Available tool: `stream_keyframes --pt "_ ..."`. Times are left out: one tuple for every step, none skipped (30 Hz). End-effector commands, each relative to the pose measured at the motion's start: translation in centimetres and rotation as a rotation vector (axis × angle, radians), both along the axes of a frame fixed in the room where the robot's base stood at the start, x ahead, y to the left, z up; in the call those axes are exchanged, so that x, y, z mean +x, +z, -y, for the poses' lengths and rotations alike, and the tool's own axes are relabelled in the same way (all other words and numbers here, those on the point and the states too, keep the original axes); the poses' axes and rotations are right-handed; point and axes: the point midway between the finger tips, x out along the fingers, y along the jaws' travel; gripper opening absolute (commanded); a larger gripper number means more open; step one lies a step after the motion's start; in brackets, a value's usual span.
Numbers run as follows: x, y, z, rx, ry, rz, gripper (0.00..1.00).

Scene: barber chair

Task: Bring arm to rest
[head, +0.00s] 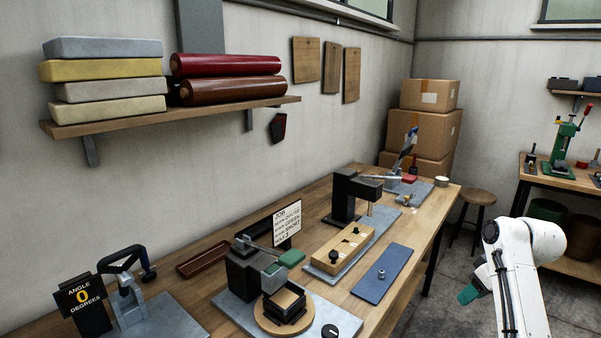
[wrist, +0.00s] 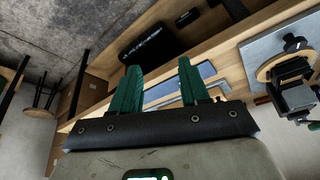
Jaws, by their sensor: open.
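My gripper (wrist: 157,80) shows in the wrist view with its two green fingers apart and nothing between them. In the head view, one green finger of my gripper (head: 468,293) shows at the lower right, beside my white arm link. It is apart from the workbench (head: 420,227), to the right of its front edge and over the floor side. Most of the gripper is hidden behind my arm in the head view. The workbench edge and a lower shelf lie beyond the fingers in the wrist view.
The bench holds a press with a round wooden base (head: 283,315), a blue plate (head: 383,274) and a black arm-shaped fixture (head: 350,190). A stool (head: 478,203) stands beyond the bench. A second bench (head: 560,178) is at the right. Some floor is clear between the benches.

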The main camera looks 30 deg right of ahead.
Motion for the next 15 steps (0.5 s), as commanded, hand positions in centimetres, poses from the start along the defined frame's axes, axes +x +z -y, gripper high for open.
stream_keyframes --pt "0.3 -0.8 -1.1 0.008 0.006 -0.004 0.45" --pt "0.4 -1.3 -1.8 0.012 0.008 -0.006 0.45" --pt "0.6 -1.8 -2.6 0.017 0.010 -0.009 0.45" --pt "0.7 -2.3 -3.4 0.020 0.011 -0.011 0.45" --pt "0.8 -2.8 -4.1 0.025 0.012 -0.014 0.45" --pt "0.9 -3.6 -5.2 0.031 0.014 -0.018 0.45" --pt "1.0 -4.1 -6.1 0.036 0.017 -0.021 0.45" --pt "1.0 -4.7 -7.0 0.040 0.019 -0.025 0.45" --pt "1.1 -5.5 -8.4 0.046 0.020 -0.030 0.45" --pt "1.1 -6.2 -9.5 0.051 0.022 -0.035 0.45" --pt "1.0 -6.9 -10.6 0.056 0.024 -0.040 0.45" --pt "0.8 -7.9 -12.4 0.064 0.026 -0.049 0.45" --pt "0.5 -8.8 -13.8 0.069 0.029 -0.056 0.45" --pt "0.2 -9.6 -15.4 0.075 0.033 -0.065 0.45" --pt "-0.4 -10.8 -17.5 0.081 0.036 -0.078 0.45"
